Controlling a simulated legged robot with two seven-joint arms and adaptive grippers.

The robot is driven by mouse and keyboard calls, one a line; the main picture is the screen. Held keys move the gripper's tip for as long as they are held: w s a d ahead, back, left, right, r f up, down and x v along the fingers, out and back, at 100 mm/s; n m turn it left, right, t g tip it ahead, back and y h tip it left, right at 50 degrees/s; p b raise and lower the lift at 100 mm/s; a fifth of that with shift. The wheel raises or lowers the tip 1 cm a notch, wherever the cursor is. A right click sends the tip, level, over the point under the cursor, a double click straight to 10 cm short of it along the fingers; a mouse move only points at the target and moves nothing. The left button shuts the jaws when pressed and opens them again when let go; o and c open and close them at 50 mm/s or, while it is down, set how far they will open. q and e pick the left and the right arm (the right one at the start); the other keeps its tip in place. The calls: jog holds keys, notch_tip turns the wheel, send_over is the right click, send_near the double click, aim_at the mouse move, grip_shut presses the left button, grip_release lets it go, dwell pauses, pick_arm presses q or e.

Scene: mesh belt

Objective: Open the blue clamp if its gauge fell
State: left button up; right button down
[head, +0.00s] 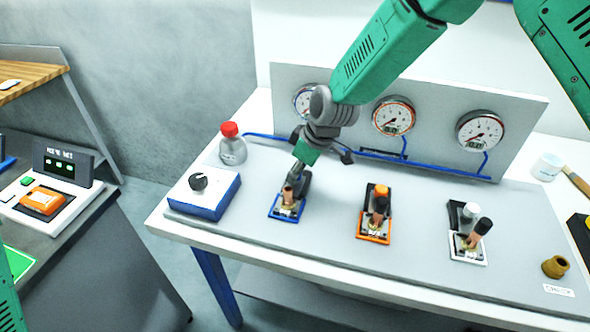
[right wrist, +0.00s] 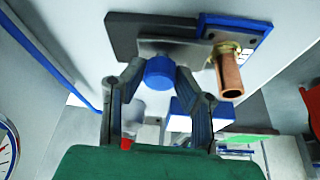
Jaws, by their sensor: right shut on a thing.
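The blue clamp (head: 285,213) sits on the bench plate, left of the orange and white clamps. A copper tube stub (right wrist: 229,80) stands at its blue-edged end in the right wrist view. My right gripper (head: 302,172) reaches down over the clamp's far end. Its fingers are shut on the clamp's blue-capped handle (right wrist: 159,71). The leftmost gauge (head: 303,98), behind the clamp, is partly hidden by my right wrist, and its reading cannot be told. My left gripper is out of view.
The orange clamp (head: 374,226) and white clamp (head: 467,248) stand to the right. Gauges (head: 394,116) and (head: 480,131) hang on the back panel. A blue box with a black knob (head: 204,194) and a red-capped bottle (head: 232,146) stand to the left.

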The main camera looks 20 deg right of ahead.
jog(key=shift+w+r, duration=0.1)
jog(key=shift+w, duration=0.15)
jog(key=shift+w+d, duration=0.35)
jog(key=shift+w, duration=0.2)
jog(key=shift+w+d, duration=0.3)
jog(key=shift+w, duration=0.25)
jog(key=shift+a+r, duration=0.1)
jog(key=shift+r, duration=0.05)
jog(key=c, duration=1.3)
grip_release()
jog(key=shift+o, duration=0.2)
jog(key=shift+f, duration=0.2)
jog(key=v, duration=1.2)
jog(key=shift+w+d, duration=0.2)
jog(key=shift+f, duration=0.1)
